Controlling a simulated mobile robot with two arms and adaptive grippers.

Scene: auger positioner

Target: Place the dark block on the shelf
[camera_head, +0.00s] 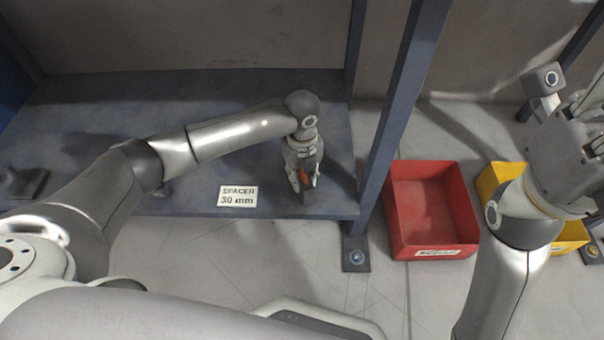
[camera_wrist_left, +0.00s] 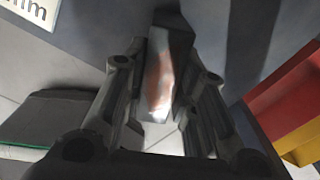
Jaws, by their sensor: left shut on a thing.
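My left gripper (camera_head: 303,182) is shut on a dark block (camera_head: 308,194), above the shelf (camera_head: 265,190) near its front right corner. In the left wrist view the block (camera_wrist_left: 168,65) sits between the two fingers, with a blurred reddish patch on its pale, lit face. The blue-grey shelf surface lies behind the block in that view. I cannot tell whether the block touches the shelf. My right arm stands at the right of the head view; its gripper fingers cannot be made out.
A white label (camera_head: 238,196) reading "SPACER 30 mm" is at the shelf's front edge. A blue post (camera_head: 398,110) rises right of the shelf. A red bin (camera_head: 432,210) and a yellow bin (camera_head: 492,180) stand beyond it. A dark piece (camera_head: 28,182) lies at the shelf's left end.

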